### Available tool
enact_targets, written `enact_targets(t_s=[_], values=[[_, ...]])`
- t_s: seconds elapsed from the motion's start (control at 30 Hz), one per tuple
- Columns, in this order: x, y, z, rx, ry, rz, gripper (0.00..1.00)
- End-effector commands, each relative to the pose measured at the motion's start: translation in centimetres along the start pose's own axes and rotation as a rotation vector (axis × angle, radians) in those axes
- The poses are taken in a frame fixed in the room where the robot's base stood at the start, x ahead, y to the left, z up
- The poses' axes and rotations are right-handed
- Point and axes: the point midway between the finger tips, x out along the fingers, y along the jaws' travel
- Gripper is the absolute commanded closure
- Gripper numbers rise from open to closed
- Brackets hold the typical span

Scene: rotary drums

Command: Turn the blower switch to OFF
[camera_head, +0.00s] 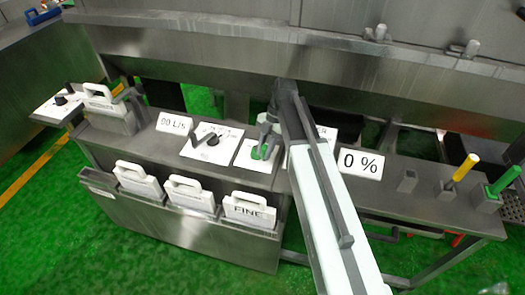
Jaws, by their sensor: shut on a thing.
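My gripper (264,143) reaches down to a white switch plate (245,158) on the grey bench and is shut on the switch there. The jaws and the green parts at their tips hide most of this switch, so its setting cannot be read. To the left, another white plate (192,149) carries a black knob (211,140). Behind my arm, a white label (326,133) is partly covered; only the end of its text, "ER", shows.
Yellow (466,167) and green (504,180) handles stand at the bench's right end. White handled plates, one marked "FINE" (249,211), sit along the front. A grey machine wall (200,55) rises behind.

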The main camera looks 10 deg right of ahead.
Motion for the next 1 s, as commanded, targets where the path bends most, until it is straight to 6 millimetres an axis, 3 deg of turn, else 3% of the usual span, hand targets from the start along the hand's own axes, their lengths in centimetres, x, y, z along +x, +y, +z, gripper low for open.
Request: enact_targets(t_s=[0.23,0.27,0.3,0.33,0.7,0.87,1.0], values=[[0.0,0.1,0.0,0.000,-0.009,-0.006,1.00],[0.0,0.1,0.0,-0.001,-0.009,-0.006,0.67],[0.1,0.2,-0.1,-0.002,-0.009,-0.006,0.56],[0.1,0.2,-0.2,-0.004,-0.008,-0.006,0.54],[-0.1,0.6,-0.7,-0.013,-0.006,-0.008,0.54],[-2.3,0.7,-0.8,-0.012,-0.005,-0.008,0.54],[-5.1,0.8,-0.9,-0.011,-0.006,-0.008,0.54]])
